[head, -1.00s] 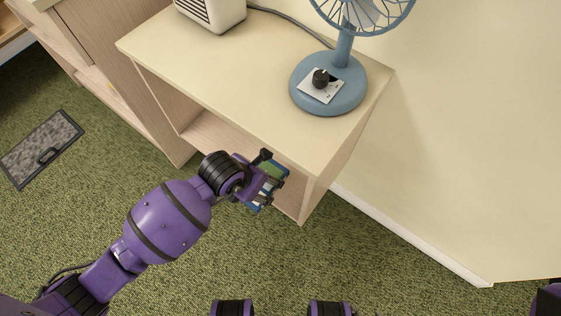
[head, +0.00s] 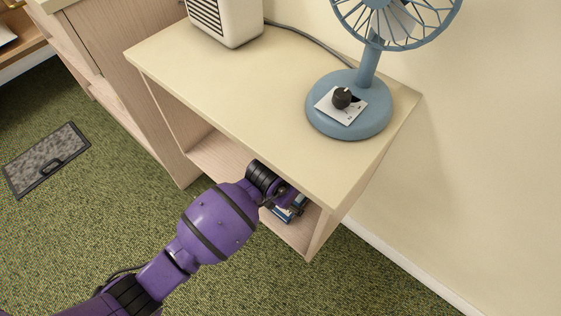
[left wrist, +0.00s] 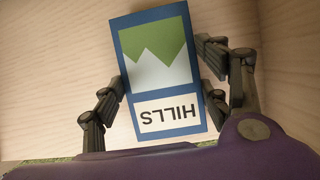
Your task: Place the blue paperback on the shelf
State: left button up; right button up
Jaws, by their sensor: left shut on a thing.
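The blue paperback (left wrist: 155,72) has a green and white cover with the word HILLS, upside down in the left wrist view. My left gripper (left wrist: 165,95) is shut on it, with fingers on both sides of the book. In the head view the left gripper (head: 285,203) is at the open front of the wooden shelf unit (head: 218,158), under its top. Only a small part of the paperback (head: 284,215) shows there. Pale wood surrounds the book in the wrist view. I cannot tell whether the book touches the shelf board. My right gripper is not in view.
A blue fan (head: 350,112) and a cream heater-like box (head: 228,22) stand on top of the unit. The unit's right side panel (head: 335,222) is close to the gripper. A grey mat (head: 46,158) lies on the green carpet at left.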

pick_arm(q)
jog(key=shift+w+d+f, duration=0.15)
jog(key=shift+w+d, duration=0.1)
jog(key=shift+w, duration=0.05)
jog(key=o, duration=1.3)
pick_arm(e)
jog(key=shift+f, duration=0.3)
pick_arm(q)
jog(key=p+v, duration=0.3)
jog(key=v, duration=0.4)
jog(key=shift+s+a+r, duration=0.2)
jog(key=shift+s+r, duration=0.05)
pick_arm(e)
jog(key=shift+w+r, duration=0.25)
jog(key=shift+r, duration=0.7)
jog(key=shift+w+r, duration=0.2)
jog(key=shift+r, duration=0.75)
